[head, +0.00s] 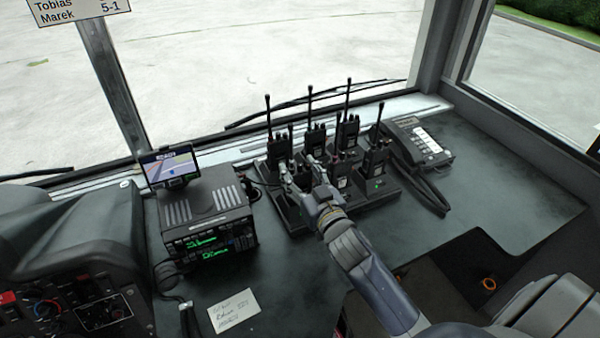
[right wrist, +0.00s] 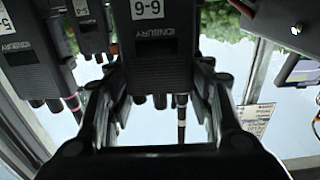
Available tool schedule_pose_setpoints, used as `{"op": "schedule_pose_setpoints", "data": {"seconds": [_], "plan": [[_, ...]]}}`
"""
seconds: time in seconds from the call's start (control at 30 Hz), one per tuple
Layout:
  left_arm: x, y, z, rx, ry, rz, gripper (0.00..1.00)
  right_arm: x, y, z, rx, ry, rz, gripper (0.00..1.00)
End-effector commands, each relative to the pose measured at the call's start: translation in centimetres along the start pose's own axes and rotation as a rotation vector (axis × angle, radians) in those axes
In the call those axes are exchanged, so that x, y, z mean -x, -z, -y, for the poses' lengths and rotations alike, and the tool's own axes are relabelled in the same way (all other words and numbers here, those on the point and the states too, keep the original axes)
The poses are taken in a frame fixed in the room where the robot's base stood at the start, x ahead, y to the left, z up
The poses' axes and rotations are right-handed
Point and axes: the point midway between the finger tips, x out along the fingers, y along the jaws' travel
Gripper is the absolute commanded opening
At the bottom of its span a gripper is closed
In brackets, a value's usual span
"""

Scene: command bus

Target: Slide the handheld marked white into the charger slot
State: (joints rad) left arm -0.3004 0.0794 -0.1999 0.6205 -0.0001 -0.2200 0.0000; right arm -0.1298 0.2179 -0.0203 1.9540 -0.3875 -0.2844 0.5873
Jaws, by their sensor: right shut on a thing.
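My right gripper (head: 302,178) reaches in from the lower right over the charger (head: 290,216), a dark multi-slot base on the dashboard. It is shut on a black handheld (right wrist: 163,62), which fills the space between the fingers in the right wrist view. That handheld carries a white label; a pale band seems to show on its antenna (right wrist: 182,100). In the head view the gripper covers most of it, and its lower end is hidden, so I cannot tell whether it touches a slot. Several other black handhelds (head: 375,160) stand upright in the charger. My left gripper is out of view.
A radio unit with a green display (head: 210,215) and a small screen (head: 170,166) stand left of the charger. A desk phone (head: 418,142) with its handset (head: 428,190) is to the right. A paper note (head: 234,310) lies in front. The windscreen is close behind.

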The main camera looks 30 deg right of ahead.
Motion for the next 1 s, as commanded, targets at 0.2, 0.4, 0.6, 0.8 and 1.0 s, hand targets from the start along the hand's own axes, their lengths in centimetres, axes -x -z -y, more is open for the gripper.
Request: {"op": "schedule_pose_setpoints", "data": {"seconds": [0.2, 0.4, 0.6, 0.8, 1.0], "plan": [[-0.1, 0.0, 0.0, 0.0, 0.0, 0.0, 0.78, 0.0, -0.1, 0.0, -0.001, 0.001, -0.004, 0.03], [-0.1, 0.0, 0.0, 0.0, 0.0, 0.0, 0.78, 0.0, -0.3, 0.0, -0.001, 0.0, -0.003, 0.65], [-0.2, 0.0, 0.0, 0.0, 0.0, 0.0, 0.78, 0.0, -0.3, 0.0, -0.001, 0.0, -0.001, 0.72], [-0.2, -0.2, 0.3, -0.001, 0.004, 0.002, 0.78, 0.1, -0.6, 0.0, -0.001, -0.001, 0.004, 0.72], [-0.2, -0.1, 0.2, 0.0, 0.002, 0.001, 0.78, 1.7, -0.6, 0.0, -0.002, 0.0, 0.004, 0.72]]}}
